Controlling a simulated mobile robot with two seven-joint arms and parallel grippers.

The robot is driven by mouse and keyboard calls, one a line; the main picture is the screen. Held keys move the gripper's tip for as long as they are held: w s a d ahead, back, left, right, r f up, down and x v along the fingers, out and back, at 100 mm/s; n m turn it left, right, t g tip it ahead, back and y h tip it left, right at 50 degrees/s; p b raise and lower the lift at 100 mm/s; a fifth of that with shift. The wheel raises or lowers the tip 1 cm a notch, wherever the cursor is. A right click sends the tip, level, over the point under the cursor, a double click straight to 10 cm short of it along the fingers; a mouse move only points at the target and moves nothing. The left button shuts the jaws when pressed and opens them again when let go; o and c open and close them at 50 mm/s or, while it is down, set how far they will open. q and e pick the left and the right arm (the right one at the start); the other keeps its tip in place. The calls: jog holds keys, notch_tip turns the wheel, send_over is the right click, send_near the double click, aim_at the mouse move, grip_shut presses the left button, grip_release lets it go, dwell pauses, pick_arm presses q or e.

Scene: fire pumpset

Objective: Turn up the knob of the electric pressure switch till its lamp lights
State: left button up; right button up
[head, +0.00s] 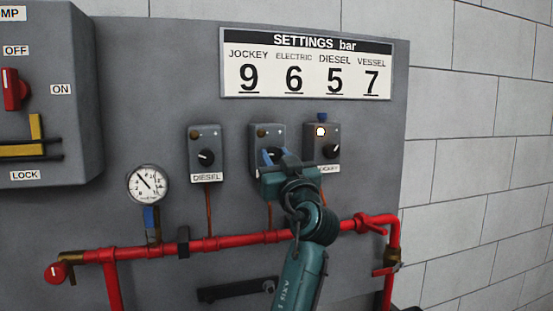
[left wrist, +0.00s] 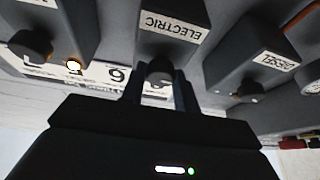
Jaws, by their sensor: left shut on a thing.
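The electric pressure switch (head: 266,135) is the middle of three grey boxes on the panel. Its lamp (head: 261,133) looks dark brown, unlit. My left gripper (head: 272,156) is in front of this box and hides its label and most of its knob in the head view. In the left wrist view the ELECTRIC label (left wrist: 170,27) shows upside down, and the gripper (left wrist: 158,92) is shut on the dark knob (left wrist: 159,71), one finger on each side. The knob's pointer is hidden. My right gripper is in neither view.
The diesel switch (head: 205,153) stands left, its lamp dark. The jockey switch (head: 328,143) stands close on the right, its lamp (head: 320,132) lit. The settings sign (head: 306,64) above reads electric 6. A gauge (head: 148,185) and red pipe (head: 220,242) lie below.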

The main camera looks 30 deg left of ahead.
pick_arm(q)
jog(key=m+p, duration=0.1)
jog(key=m, duration=0.1)
jog(key=m+t+h, duration=0.1)
jog(key=m, duration=0.1)
jog(key=shift+a+r+t+h+p, duration=0.1)
jog(key=shift+r+t+h+p, duration=0.05)
jog(key=shift+t+h+p, duration=0.2)
jog(key=shift+m+t+h+p, duration=0.25)
jog(key=shift+m+p, duration=0.1)
jog(key=shift+m, duration=0.35)
jog(key=shift+s+m, duration=0.1)
jog(key=shift+m, duration=0.4)
jog(key=shift+f, duration=0.2)
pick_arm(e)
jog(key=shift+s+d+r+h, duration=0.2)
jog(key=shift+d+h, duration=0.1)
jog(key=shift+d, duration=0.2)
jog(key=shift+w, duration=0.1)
pick_arm(q)
jog(key=o, duration=1)
jog(key=shift+c, duration=0.2)
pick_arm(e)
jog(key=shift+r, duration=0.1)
